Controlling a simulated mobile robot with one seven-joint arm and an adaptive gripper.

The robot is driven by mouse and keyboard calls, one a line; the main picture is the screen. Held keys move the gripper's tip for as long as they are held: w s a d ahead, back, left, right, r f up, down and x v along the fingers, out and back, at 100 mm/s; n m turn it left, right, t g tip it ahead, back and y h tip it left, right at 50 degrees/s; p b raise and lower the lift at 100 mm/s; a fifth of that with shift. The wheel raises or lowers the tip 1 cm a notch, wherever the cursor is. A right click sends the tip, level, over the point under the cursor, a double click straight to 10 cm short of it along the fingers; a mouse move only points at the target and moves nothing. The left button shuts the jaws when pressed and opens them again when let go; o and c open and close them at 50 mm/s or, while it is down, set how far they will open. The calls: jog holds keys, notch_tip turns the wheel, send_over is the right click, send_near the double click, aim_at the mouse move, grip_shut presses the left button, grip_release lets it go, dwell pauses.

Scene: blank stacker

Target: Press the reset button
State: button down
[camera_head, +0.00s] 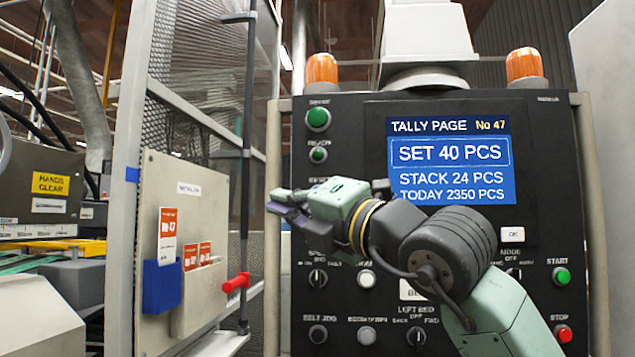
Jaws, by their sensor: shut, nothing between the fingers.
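The black control panel (460,224) faces me, with several buttons and knobs on it. No label that clearly reads reset is legible. A small, partly legible label shows just above my gripper, and what lies below it is hidden by my gripper and wrist. My gripper (273,203) is shut and empty, pointing left in front of the panel's left edge. Whether it touches the panel cannot be told. A white button (366,277) shows below my wrist, its label hidden or unreadable.
Two green buttons (318,119) sit at the panel's upper left. The green START button (561,276) and red STOP button (563,333) are at right. The blue screen (450,160) is above my arm. A guard door with a red handle (236,283) stands at left.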

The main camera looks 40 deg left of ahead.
jog(key=w+t, duration=0.1)
jog(key=w+d+r+m+t, duration=0.1)
jog(key=w, duration=0.1)
jog(key=shift+d+r+m+h, duration=0.15)
jog(key=shift+r+m+h, duration=0.05)
jog(key=shift+m+h, duration=0.1)
jog(key=w+a+p, duration=0.4)
jog(key=w+p, duration=0.1)
jog(key=w, duration=0.2)
jog(key=shift+w+a, duration=0.2)
jog(key=shift+a, duration=0.15)
jog(key=shift+w, duration=0.1)
dwell(1.2)
jog(key=shift+w+a, duration=0.2)
jog(key=shift+w, duration=0.05)
